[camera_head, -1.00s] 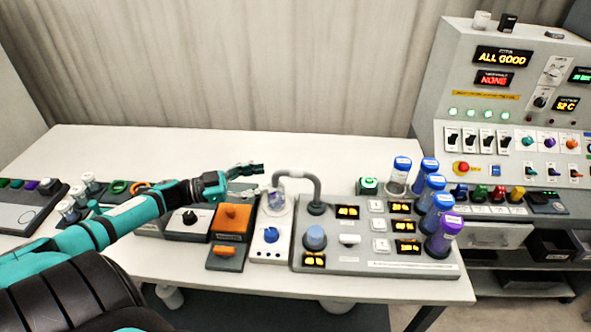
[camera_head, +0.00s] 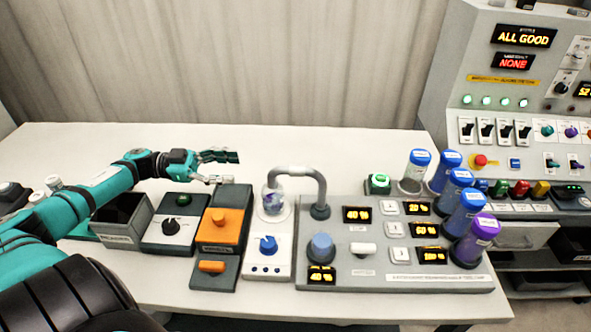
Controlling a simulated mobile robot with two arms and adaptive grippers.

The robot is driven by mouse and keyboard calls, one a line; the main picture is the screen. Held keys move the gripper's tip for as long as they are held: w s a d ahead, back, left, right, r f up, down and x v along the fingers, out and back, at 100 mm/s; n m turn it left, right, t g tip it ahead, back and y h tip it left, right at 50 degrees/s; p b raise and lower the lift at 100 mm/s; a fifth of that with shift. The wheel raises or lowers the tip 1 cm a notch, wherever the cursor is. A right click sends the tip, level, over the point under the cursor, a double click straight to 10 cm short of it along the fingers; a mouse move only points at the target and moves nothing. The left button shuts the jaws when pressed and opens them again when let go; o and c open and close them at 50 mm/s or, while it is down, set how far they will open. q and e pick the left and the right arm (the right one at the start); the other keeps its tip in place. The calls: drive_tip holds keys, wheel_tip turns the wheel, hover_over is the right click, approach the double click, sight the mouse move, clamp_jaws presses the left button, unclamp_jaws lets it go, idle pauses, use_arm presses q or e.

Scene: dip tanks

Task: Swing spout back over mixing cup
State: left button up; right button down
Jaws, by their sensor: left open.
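The grey curved spout (camera_head: 300,171) rises from its base on the right and arches left. Its tip ends above the clear mixing cup (camera_head: 272,203), which stands on a white unit with a blue knob. The cup seems to hold something purplish. My left gripper (camera_head: 232,168) is open and empty, left of the spout and cup and apart from both, above the back of the orange-topped unit. My right gripper does not show.
The spout's grey panel (camera_head: 380,281) carries displays, buttons and a blue knob (camera_head: 320,247). Several blue- and purple-capped bottles (camera_head: 471,240) stand at its right. An orange unit (camera_head: 224,230) and a grey bin (camera_head: 124,222) lie left. The table's back (camera_head: 330,150) is clear.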

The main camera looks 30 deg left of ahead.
use_arm(q)
drive_tip(key=p, duration=0.2)
approach(285, 170)
drive_tip(key=x, duration=0.4)
drive_tip(key=p+x, duration=0.1)
drive_tip(key=x, duration=0.6)
drive_tip(key=shift+w+d+p, duration=0.2)
drive_tip(key=shift+w+p, duration=0.1)
drive_tip(key=shift+p, duration=0.05)
drive_tip(key=shift+w+d, duration=0.35)
drive_tip(key=shift+d, duration=0.1)
drive_tip(key=shift+d+f, duration=0.1)
drive_tip(key=shift+f, duration=0.05)
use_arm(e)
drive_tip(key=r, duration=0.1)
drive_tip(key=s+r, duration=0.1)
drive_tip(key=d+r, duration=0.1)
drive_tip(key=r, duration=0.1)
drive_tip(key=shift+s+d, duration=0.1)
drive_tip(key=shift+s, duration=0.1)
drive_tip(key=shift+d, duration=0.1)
use_arm(q)
drive_tip(key=shift+c, duration=0.2)
clamp_jaws()
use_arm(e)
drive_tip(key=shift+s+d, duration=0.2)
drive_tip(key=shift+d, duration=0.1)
